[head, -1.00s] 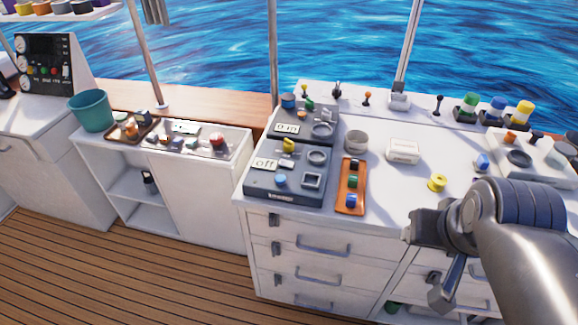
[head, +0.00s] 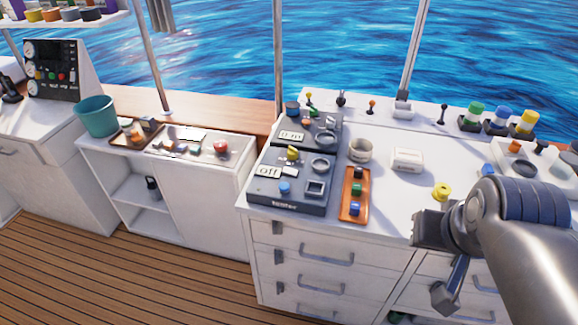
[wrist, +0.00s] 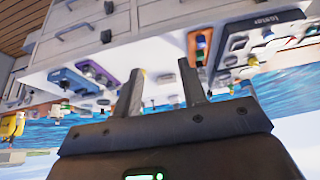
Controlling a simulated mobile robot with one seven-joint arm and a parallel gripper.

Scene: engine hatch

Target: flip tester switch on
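The tester (head: 318,207) is a dark grey box at the front left of the white counter, with "tester" on its front edge. Its small display (head: 267,171) reads "Off". A yellow switch or knob (head: 293,153), a blue button (head: 284,188) and a square dark frame (head: 315,187) sit on its top. The tester also shows upside down at the upper right of the wrist view (wrist: 268,22). My gripper (wrist: 160,92) is open and empty, its two fingers apart in the wrist view. In the head view it is right of the tester, apart from it, its fingertips not clear.
A similar box (head: 325,131) stands behind the tester. An orange tray (head: 345,212) with coloured buttons lies just right of it. A round cup (head: 360,150), a white box (head: 407,159) and a yellow spool (head: 441,191) stand further right. Bare counter lies between them.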

